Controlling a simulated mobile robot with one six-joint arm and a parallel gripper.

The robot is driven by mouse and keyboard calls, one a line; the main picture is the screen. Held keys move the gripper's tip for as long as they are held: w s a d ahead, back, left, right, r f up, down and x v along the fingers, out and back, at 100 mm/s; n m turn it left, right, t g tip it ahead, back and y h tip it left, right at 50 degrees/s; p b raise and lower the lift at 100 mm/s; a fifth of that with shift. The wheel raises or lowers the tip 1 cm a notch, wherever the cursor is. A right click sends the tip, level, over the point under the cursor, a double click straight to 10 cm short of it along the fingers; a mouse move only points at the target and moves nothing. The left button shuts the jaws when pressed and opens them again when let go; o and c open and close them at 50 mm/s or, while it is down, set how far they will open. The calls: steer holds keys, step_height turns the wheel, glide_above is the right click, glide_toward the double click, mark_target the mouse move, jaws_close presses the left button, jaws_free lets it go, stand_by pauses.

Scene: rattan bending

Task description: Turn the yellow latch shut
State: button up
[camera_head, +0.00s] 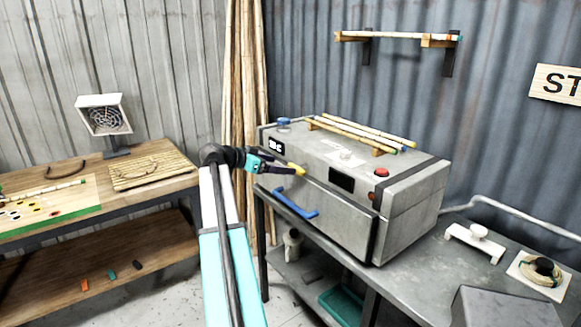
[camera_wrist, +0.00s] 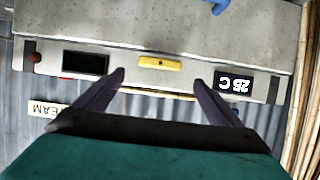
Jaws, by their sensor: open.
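The yellow latch (camera_head: 297,169) is a short bar on the upper front of the grey steam box (camera_head: 405,210). In the wrist view the latch (camera_wrist: 160,63) lies lengthwise along the seam above the front door. My gripper (camera_head: 284,167) is in front of the box, close to the latch. In the wrist view my gripper (camera_wrist: 158,80) is open, with one dark finger to each side of the latch and nothing between them. I cannot tell whether the fingers touch the panel.
A blue door handle (camera_head: 295,204) sticks out below the latch. A display (camera_wrist: 234,84) reads 25 C. A red button (camera_head: 381,172) and several rods (camera_head: 350,133) are on top of the box. Tall canes (camera_head: 245,95) stand behind my arm. A wooden table (camera_head: 150,205) is left.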

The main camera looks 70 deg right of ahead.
mark_target(295, 166)
steer(key=p+x, duration=0.1)
steer(key=x, duration=0.6)
steer(key=shift+d+f+p, duration=0.1)
steer(key=shift+p, duration=0.3)
steer(key=c, duration=1.1)
steer(key=shift+o, duration=0.2)
steer(key=shift+w+d+f+n+g+b, duration=0.1)
steer(key=shift+w+d+n+g+b, duration=0.15)
steer(key=shift+n+b, duration=0.45)
steer(key=shift+n+g+y+b, duration=0.5)
steer(key=shift+n+g+b, duration=0.1)
steer(key=shift+n, duration=0.2)
